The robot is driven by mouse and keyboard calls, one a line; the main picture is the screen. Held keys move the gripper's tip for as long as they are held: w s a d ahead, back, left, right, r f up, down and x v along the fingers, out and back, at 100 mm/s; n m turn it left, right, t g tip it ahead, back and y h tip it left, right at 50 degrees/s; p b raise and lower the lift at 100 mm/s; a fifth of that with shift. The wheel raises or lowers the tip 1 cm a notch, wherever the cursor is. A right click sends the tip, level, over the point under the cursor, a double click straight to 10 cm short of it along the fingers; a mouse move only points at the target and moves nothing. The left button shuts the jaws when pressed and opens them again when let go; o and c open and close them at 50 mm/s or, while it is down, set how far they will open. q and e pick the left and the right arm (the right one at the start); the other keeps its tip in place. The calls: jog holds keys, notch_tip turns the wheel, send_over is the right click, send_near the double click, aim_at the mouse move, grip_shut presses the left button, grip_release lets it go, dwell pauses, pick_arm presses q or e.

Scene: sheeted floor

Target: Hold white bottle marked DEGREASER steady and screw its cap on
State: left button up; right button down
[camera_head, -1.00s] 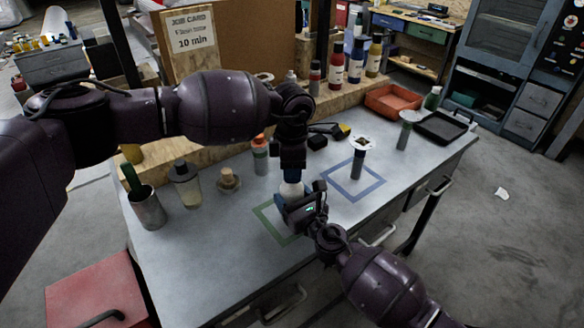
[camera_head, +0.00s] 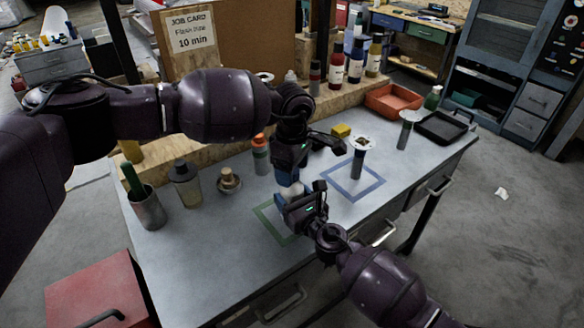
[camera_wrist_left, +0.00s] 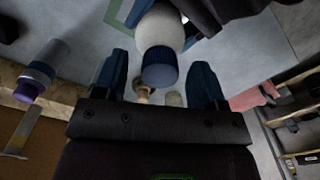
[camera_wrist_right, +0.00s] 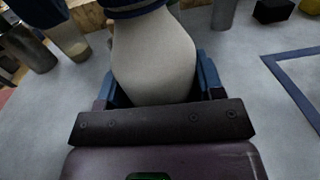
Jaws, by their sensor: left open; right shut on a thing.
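The white bottle (camera_head: 292,190) stands upright on the bench by the green square outline; its label text does not show. In the left wrist view the bottle (camera_wrist_left: 160,30) has a dark blue cap (camera_wrist_left: 160,68) at its mouth. I cannot tell how tightly it sits. My right gripper (camera_head: 300,205) is shut on the bottle's body, which fills the right wrist view (camera_wrist_right: 155,60). My left gripper (camera_head: 289,178) comes down from above. Its open fingers (camera_wrist_left: 160,80) stand either side of the cap, with gaps showing on both sides.
A green square outline (camera_head: 262,211) and a blue one (camera_head: 327,186) mark the bench (camera_head: 200,255). A metal cup (camera_head: 148,208), squat bottle (camera_head: 187,185) and small pot (camera_head: 228,182) stand left. An orange tray (camera_head: 392,97) and black tray (camera_head: 441,127) lie right.

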pick_arm(q)
notch_tip(320, 180, up, 12)
dwell(0.6)
pick_arm(e)
jog(key=shift+c, duration=0.8)
grip_release()
pick_arm(q)
jog(key=shift+r+p, duration=0.45)
jog(key=shift+r, duration=0.15)
pick_arm(e)
jog(key=v, duration=1)
jog(key=shift+s+d, duration=0.2)
jog(key=shift+s, duration=0.15)
